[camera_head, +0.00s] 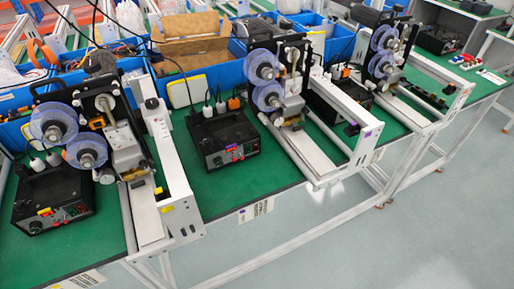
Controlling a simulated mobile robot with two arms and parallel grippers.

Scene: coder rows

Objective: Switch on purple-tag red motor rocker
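The middle black control box (222,137) stands on the green bench and has a small purple tag (231,147) on its upper front edge. A purple mark (367,134) also shows on the end of the white rail beside it. The left control box (52,196) has a yellow tag (45,211). Neither of my grippers is in view.
Coder machines with clear blue reels (262,66) and white rails (172,160) stand between the boxes. Blue bins (205,80) and cardboard line the back. The grey floor (300,255) in front of the bench edge is clear.

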